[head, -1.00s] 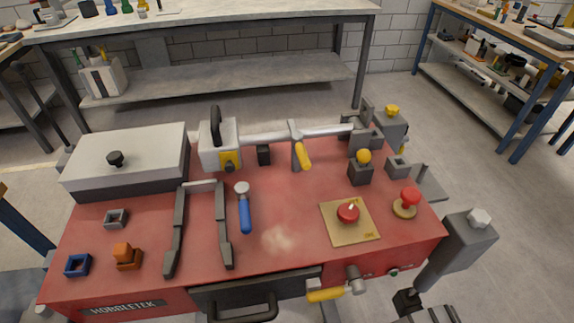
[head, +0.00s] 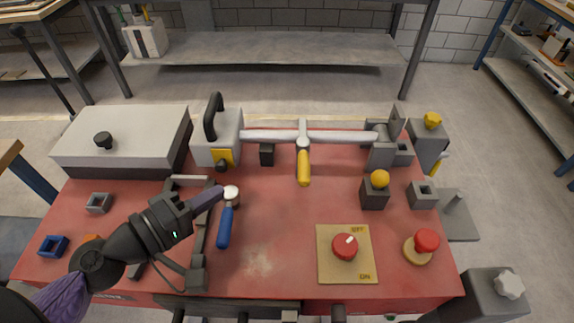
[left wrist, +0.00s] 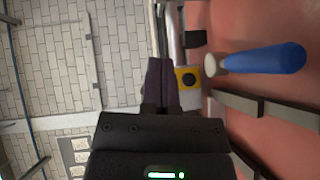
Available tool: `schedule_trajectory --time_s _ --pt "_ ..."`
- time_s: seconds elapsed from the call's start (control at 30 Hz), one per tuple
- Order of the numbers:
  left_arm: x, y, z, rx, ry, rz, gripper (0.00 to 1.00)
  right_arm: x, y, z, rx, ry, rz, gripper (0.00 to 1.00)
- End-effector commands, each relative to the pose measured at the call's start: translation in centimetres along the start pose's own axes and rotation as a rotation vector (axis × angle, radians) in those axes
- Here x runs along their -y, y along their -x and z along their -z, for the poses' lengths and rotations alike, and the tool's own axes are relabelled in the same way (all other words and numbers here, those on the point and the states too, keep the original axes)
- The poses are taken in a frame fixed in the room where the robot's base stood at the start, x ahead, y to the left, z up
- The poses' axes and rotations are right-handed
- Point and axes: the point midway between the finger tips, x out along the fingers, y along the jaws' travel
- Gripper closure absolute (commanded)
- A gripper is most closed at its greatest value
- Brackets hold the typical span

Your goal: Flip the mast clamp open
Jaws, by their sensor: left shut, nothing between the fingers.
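A silver mast bar (head: 270,136) lies across the back of the red table, with a yellow-handled lever (head: 303,168) at its middle. The grey bracket at its right end (head: 383,155), which looks like the mast clamp, has a plate (head: 397,122) standing up. I cannot tell whether it is latched. My left gripper (head: 218,191) is shut and empty, close to the head of a blue-handled tool (head: 225,225); I cannot tell if they touch. In the left wrist view, the gripper's dark fingers (left wrist: 160,78) point toward a grey block with a yellow plate (left wrist: 187,78). My right gripper is not in view.
A grey block with a black handle (head: 222,155) stands at the mast's left end, beside a lidded box (head: 120,140). A post with a yellow ball (head: 375,195) and a red dial on a tan plate (head: 345,247) stand at right. The table's middle is mostly clear.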

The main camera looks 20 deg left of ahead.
Motion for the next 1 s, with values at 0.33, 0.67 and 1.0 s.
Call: schedule_trajectory --time_s 0.33,0.67,1.0 --pt "-0.7 -6.1 0.2 -0.003 -0.003 -0.005 1.00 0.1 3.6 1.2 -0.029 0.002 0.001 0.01" --pt "-0.3 -11.7 -1.8 0.001 0.000 -0.001 1.00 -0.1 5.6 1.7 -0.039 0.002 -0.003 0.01" --pt "0.0 -12.7 -2.9 0.002 -0.003 0.001 1.00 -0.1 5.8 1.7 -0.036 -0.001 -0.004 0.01"
